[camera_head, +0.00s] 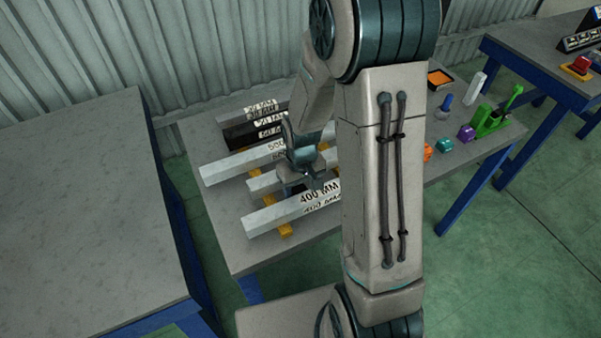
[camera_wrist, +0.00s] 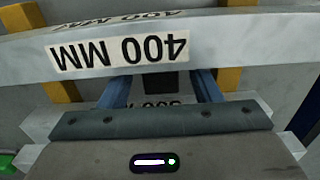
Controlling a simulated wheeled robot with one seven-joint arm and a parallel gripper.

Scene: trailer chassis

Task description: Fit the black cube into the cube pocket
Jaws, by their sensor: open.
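My gripper (camera_head: 314,182) is low over the long bars on the middle table in the head view. In the wrist view its two blue fingers (camera_wrist: 160,82) stand wide apart and touch nothing that I can make out. A small dark square patch (camera_wrist: 152,82) shows between them, just past the 400 MM bar; I cannot tell whether it is the black cube or the cube pocket. In the head view my arm covers part of the table, and neither the cube nor the pocket can be clearly made out.
A grey bar marked 400 MM (camera_head: 290,210) lies on yellow supports; it also crosses the wrist view (camera_wrist: 230,45). Another long bar (camera_head: 235,164) lies behind it. An orange tray (camera_head: 440,78), a green fixture (camera_head: 497,113) and small coloured parts stand at the right. The left table (camera_head: 80,220) is bare.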

